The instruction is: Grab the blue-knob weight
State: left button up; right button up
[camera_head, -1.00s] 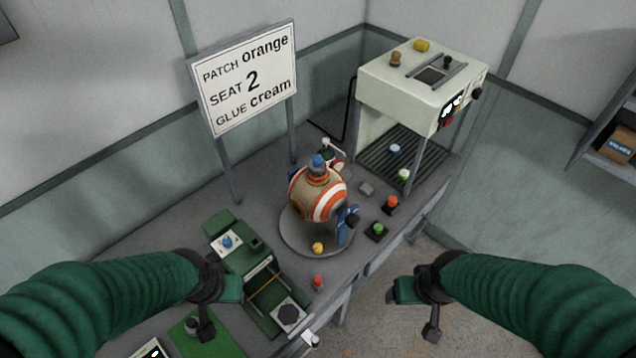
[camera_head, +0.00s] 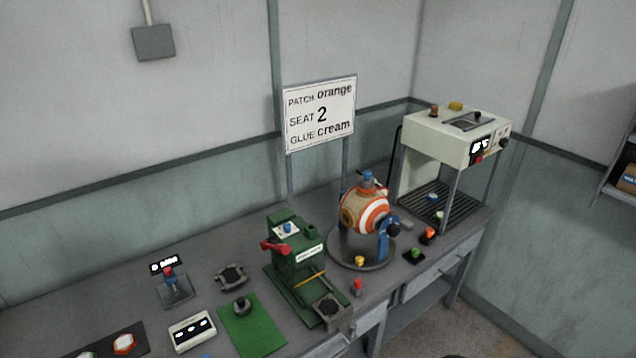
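Several blue-topped items show, and I cannot tell for sure which is the blue-knob weight. One blue knob (camera_head: 288,227) sits on a white plate on top of the green press (camera_head: 297,262). Another blue knob (camera_head: 367,178) tops the orange, white and tan ball (camera_head: 366,211), which is held on a round grey stand. A small blue-topped piece (camera_head: 432,196) lies on the slatted rack inside the cream machine (camera_head: 455,138). Neither gripper is clearly in view.
A sign (camera_head: 319,115) stands behind the press. Red (camera_head: 357,286), yellow (camera_head: 360,260), green (camera_head: 416,252) and orange-red (camera_head: 429,234) knobbed pieces stand near the stand. A green mat (camera_head: 252,330) and a white display box (camera_head: 192,332) lie left of the press.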

aim_at(367, 181)
jog(key=u, duration=0.45)
jog(key=l+u, duration=0.1)
jog(key=u, duration=0.8)
jog(key=l+u, duration=0.1)
jog(key=u, duration=0.85)
jog(key=l+u, duration=0.1)
jog(key=u, duration=0.35)
jog(key=k+l+u, duration=0.15)
jog(key=k+l, duration=0.4)
jog(key=l, duration=0.35)
jog(key=k+l+u, duration=0.15)
jog(key=k+l, duration=0.45)
jog(key=l, duration=0.25)
jog(key=k+l+u, duration=0.15)
jog(key=k+l, duration=0.5)
jog(key=l, duration=0.1)
